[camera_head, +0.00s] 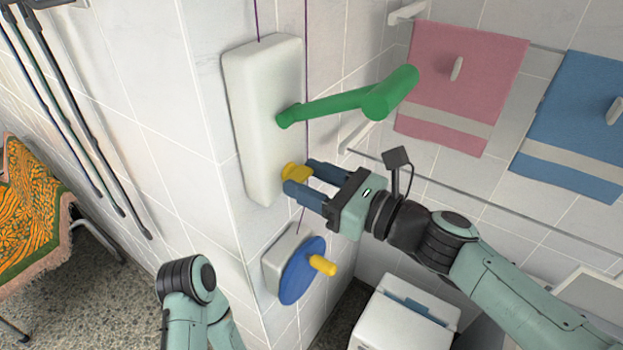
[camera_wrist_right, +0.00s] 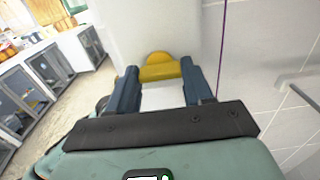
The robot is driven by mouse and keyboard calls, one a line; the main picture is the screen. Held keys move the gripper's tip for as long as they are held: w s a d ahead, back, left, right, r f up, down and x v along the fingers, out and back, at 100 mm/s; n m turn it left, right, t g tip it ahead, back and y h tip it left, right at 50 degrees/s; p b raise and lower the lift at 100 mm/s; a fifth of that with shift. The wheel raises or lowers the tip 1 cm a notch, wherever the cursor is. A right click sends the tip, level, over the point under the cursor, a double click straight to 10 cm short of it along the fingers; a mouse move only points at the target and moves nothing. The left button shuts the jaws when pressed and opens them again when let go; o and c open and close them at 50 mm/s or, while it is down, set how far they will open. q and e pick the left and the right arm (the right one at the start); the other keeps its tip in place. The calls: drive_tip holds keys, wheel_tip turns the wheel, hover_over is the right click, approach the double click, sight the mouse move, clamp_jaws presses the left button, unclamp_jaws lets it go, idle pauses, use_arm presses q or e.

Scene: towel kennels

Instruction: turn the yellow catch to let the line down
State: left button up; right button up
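The yellow catch (camera_head: 296,172) sits at the lower end of a white wall box (camera_head: 262,120). It also shows in the right wrist view (camera_wrist_right: 160,71) as a bar with a rounded part behind it. My right gripper (camera_head: 300,176) has one finger on each side of the catch. In the right wrist view the fingers (camera_wrist_right: 160,72) meet both ends of the bar and appear shut on it. A purple line (camera_head: 306,60) runs down the wall by the box. My left arm shows at the bottom left, but its gripper is out of view.
A green crank handle (camera_head: 340,104) juts out above my right gripper. A blue wheel with a yellow knob (camera_head: 297,280) is below it. Pink (camera_head: 465,75) and blue (camera_head: 575,130) towels hang at right. A white bin (camera_head: 400,318) stands below.

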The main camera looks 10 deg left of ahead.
drive_tip(key=shift+c, duration=1.3)
use_arm(q)
drive_tip(key=shift+s+f, duration=0.1)
drive_tip(key=shift+f, duration=0.05)
